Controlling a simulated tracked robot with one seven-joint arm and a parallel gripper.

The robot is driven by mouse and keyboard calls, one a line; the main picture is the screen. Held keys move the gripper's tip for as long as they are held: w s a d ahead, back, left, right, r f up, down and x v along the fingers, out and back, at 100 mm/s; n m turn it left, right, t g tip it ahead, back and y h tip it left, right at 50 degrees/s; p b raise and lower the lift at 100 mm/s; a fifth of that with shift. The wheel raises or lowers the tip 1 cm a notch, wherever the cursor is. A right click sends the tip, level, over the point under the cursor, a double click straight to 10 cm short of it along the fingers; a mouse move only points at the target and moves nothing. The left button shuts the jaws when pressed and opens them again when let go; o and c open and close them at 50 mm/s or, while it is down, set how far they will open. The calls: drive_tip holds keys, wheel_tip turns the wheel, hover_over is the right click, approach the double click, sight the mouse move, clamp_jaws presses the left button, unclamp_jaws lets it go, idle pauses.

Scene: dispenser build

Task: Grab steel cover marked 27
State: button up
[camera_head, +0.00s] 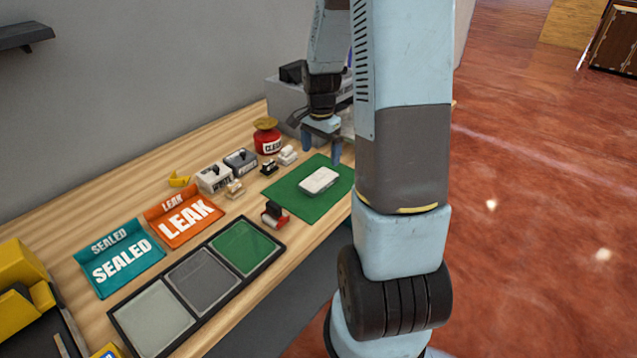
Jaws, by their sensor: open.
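No marking 27 can be read in this view, so I cannot tell for certain which piece is the steel cover. A pale, rounded rectangular piece (319,180) lies on the green mat (290,195). My gripper (321,150) is above the back of the mat, behind the pale piece and apart from it. Its two blue fingers are spread with nothing seen between them. My arm hides the right end of the bench.
Orange LEAK (184,216) and teal SEALED (121,259) bins and a three-section tray (196,283) lie left.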

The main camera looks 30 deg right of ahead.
sight(320, 179)
drive_tip(key=shift+w+f, duration=0.15)
drive_tip(key=shift+f, duration=2.25)
drive_tip(key=shift+w+f, duration=0.1)
drive_tip(key=shift+f, duration=2.25)
drive_tip(key=shift+c, duration=0.2)
drive_tip(key=c, duration=1.2)
drive_tip(key=shift+o, duration=0.2)
